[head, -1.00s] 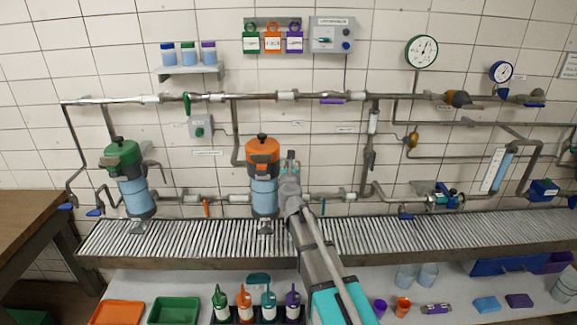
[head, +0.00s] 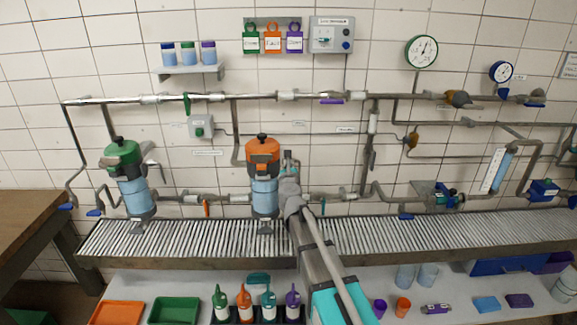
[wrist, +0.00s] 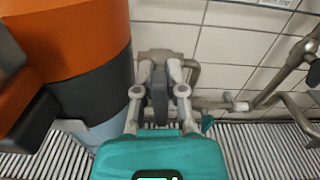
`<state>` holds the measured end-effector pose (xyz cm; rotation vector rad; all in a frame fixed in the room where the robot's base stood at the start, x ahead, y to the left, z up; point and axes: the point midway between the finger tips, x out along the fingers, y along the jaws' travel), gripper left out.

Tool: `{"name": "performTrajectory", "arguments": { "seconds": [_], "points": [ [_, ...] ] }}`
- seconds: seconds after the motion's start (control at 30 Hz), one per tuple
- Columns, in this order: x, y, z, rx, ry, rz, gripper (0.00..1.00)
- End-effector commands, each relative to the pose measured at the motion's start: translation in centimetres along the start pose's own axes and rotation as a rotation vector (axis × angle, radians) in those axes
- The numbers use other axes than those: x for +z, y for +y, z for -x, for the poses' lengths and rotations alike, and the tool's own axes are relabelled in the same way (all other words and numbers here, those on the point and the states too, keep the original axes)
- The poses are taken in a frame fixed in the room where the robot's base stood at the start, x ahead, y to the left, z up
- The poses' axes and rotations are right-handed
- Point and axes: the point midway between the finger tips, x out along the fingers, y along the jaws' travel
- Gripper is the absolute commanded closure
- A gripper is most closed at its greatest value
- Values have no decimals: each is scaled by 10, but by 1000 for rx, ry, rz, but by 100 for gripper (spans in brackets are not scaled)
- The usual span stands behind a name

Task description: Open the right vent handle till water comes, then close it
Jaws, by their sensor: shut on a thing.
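The right filter housing has an orange head (head: 263,151) over a clear blue bowl (head: 264,196). My gripper (head: 288,164) is just right of the orange head. In the wrist view my gripper (wrist: 160,92) is shut on a dark grey vent handle (wrist: 159,95), which stands upright between the two fingers. A grey pipe fitting (wrist: 155,56) shows behind it. In the head view my gripper hides most of this handle. No running water shows in either view. The left housing with a green head (head: 122,153) has a similar grey vent on its right side.
A slatted drain grate (head: 180,237) runs below the housings. Pipes with coloured handles (head: 206,208) lie close on both sides of the right housing. Several bottles (head: 243,303) stand at the front beside my arm. The tiled wall is close behind.

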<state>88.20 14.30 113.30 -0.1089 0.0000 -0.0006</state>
Motion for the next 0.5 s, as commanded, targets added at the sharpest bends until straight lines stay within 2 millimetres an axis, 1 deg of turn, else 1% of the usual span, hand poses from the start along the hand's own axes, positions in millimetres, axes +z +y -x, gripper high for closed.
{"name": "performTrajectory", "arguments": {
  "seconds": [0.5],
  "points": [
    [0,2,0,0,0,390,100]
  ]
}}
